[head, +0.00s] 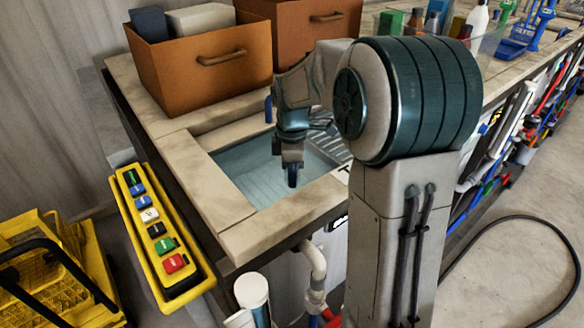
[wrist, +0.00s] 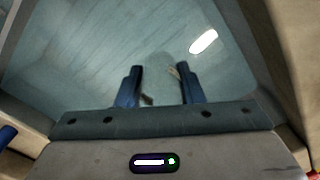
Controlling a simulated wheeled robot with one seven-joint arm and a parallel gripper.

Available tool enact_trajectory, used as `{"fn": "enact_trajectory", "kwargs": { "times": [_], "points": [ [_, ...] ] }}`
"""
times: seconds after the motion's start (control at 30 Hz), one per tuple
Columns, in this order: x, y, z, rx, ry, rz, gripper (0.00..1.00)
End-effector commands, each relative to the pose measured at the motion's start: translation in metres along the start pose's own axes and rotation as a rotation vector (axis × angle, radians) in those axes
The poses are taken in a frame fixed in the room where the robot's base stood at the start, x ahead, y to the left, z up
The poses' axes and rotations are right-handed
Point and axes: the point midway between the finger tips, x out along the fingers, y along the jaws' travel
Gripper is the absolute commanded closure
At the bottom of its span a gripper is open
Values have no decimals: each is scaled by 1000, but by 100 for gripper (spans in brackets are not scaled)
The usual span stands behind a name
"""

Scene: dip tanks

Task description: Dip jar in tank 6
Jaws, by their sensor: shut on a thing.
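My gripper (head: 292,178) points down inside the opening of a sunken tank (head: 240,182) with pale blue-grey liquid or lining. In the wrist view my gripper (wrist: 159,88) has its two blue fingers a small gap apart, shut on a faint, see-through jar (wrist: 160,72) that barely stands out from the tank behind it. In the head view the jar is too small or hidden to make out. I cannot tell whether it touches the liquid. A label on the tank's right rim is mostly hidden by my arm, so its number cannot be read.
A brown crate (head: 200,75) with boxes stands behind the tank; a second brown crate (head: 310,28) is beside it. A yellow button box (head: 160,240) hangs at the front left. A yellow cart (head: 50,270) stands at the lower left. Bottles crowd the far counter.

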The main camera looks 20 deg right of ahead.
Motion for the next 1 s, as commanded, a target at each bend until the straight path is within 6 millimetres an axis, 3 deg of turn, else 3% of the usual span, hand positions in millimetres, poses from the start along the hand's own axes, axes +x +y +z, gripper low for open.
{"fn": "enact_trajectory", "kwargs": {
  "times": [1.0],
  "points": [
    [105, 0, 0, -1, -1, -2, 88]
  ]
}}
